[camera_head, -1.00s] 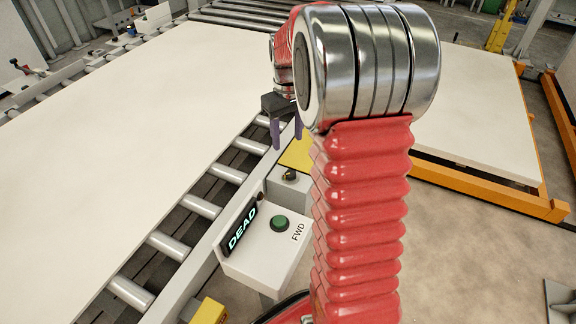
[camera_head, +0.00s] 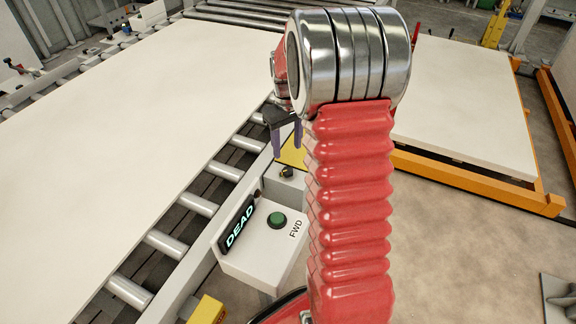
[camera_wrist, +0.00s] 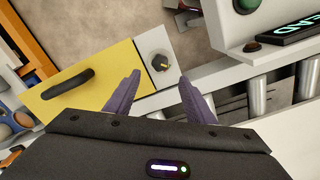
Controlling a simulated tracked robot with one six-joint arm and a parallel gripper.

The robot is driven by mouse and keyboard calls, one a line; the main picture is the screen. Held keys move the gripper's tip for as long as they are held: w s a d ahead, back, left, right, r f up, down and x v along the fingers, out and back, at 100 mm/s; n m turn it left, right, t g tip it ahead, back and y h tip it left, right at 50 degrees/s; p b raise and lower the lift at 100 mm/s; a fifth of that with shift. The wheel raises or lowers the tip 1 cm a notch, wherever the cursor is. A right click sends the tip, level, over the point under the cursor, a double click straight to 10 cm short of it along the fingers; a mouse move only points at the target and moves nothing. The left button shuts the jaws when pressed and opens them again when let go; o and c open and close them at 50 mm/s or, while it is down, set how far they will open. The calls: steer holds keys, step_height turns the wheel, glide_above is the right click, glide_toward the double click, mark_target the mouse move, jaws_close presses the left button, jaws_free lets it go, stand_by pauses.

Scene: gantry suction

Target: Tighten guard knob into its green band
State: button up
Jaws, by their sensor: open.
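The guard knob (camera_head: 287,172) is a small dark knob on a pale grey plate beside the yellow guard panel. In the wrist view the knob (camera_wrist: 160,62) shows black with a yellowish mark. I cannot make out a green band around it. My gripper (camera_head: 287,154) is open and empty, with its purple fingers pointing down above and just behind the knob in the head view. In the wrist view my gripper (camera_wrist: 160,77) has its fingertips on either side of the knob's line, apart from it. The yellow guard panel (camera_wrist: 75,85) has a black handle (camera_wrist: 68,83).
A white control box (camera_head: 260,250) with a green button (camera_head: 277,220) and a display reading DEAD (camera_head: 240,227) stands close to the knob. Conveyor rollers (camera_head: 197,203) and a large pale sheet (camera_head: 120,130) lie to the left. An orange frame (camera_head: 470,183) stands right.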

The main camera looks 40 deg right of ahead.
mark_target(287, 169)
step_height(287, 169, down, 10)
steer(key=shift+r, duration=0.25)
stand_by(0.3)
steer(key=c, duration=1.1)
